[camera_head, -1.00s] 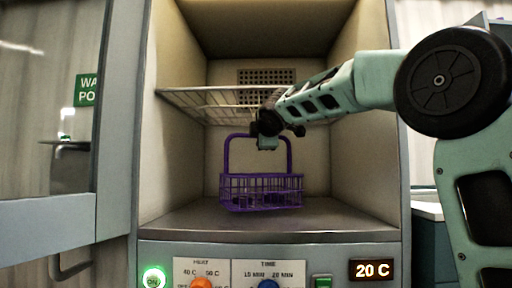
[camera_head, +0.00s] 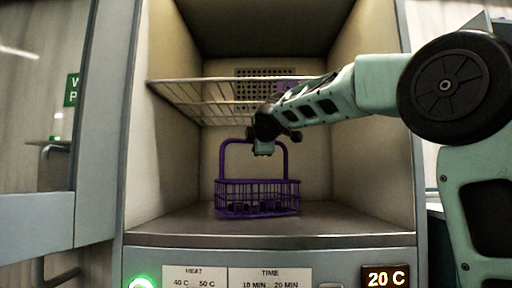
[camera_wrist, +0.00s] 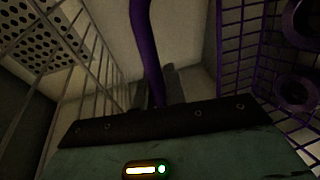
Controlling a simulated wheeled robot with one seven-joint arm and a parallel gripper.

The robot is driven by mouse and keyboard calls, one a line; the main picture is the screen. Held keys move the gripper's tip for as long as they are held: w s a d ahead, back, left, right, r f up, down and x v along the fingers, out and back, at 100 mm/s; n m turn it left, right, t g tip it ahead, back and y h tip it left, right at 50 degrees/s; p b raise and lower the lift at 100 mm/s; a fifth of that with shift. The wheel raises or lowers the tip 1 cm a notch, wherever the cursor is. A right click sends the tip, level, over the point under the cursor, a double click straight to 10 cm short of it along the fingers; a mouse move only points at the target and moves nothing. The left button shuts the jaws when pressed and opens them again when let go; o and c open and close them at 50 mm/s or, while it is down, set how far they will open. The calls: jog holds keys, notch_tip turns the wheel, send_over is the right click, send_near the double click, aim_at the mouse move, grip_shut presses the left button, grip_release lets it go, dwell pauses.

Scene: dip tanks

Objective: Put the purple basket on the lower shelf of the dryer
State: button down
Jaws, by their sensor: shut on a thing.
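The purple basket (camera_head: 257,186) is inside the dryer's lower space, upright, below the wire shelf. My gripper (camera_head: 264,149) is shut on the top bar of its raised handle, reaching in from the right. The basket is over the dryer's floor, the lower shelf (camera_head: 185,224); whether its base touches cannot be told. Small dark parts show inside the basket. In the wrist view the handle (camera_wrist: 147,45) rises from between my fingers, and the basket's mesh side (camera_wrist: 240,40) and some round parts show at right.
The wire shelf (camera_head: 190,90) spans the dryer close above my gripper; its bars show in the wrist view (camera_wrist: 95,75). The dryer's side walls stand clear of the basket. An open door (camera_head: 100,130) is at left.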

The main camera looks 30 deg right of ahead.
jog(key=c, duration=1.5)
grip_release()
jog(key=shift+f, duration=0.1)
jog(key=shift+o, duration=0.2)
jog(key=p+v, duration=0.1)
jog(key=v, duration=1.1)
jog(key=shift+p, duration=0.3)
